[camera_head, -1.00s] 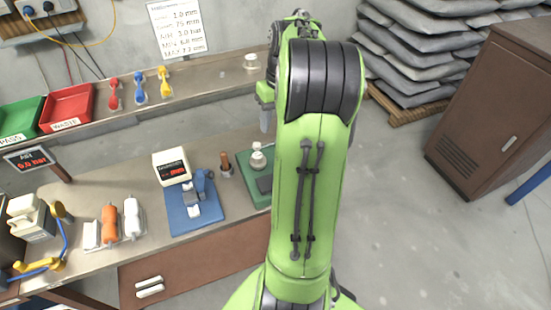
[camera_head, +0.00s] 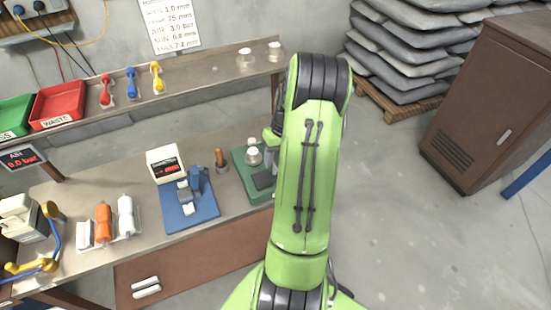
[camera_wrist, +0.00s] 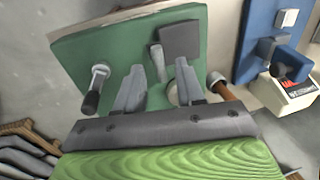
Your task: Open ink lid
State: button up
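I cannot pick out the ink lid for certain. A green board (camera_head: 243,182) on the bench holds a whitish rounded piece (camera_head: 253,157) and a dark square pad (camera_head: 264,180). In the wrist view the green board (camera_wrist: 85,50) is close, with the dark pad (camera_wrist: 180,40), a small grey upright piece (camera_wrist: 157,62) and a black-handled part (camera_wrist: 92,100). A pale round thing (camera_wrist: 173,94) is partly hidden by a finger. My gripper (camera_wrist: 159,66) is open over the board, its fingers apart with nothing visibly held. In the head view my arm hides the board's right side.
A blue board (camera_head: 186,215) with a blue device and a white display box (camera_head: 166,164) stand left of the green board. A brown upright piece (camera_head: 220,158) is between them. A shelf (camera_head: 205,72) runs behind, with two clear jars. Open floor lies right of my arm.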

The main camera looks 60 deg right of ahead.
jog(key=shift+a+f, duration=0.1)
grip_shut()
dwell(1.4)
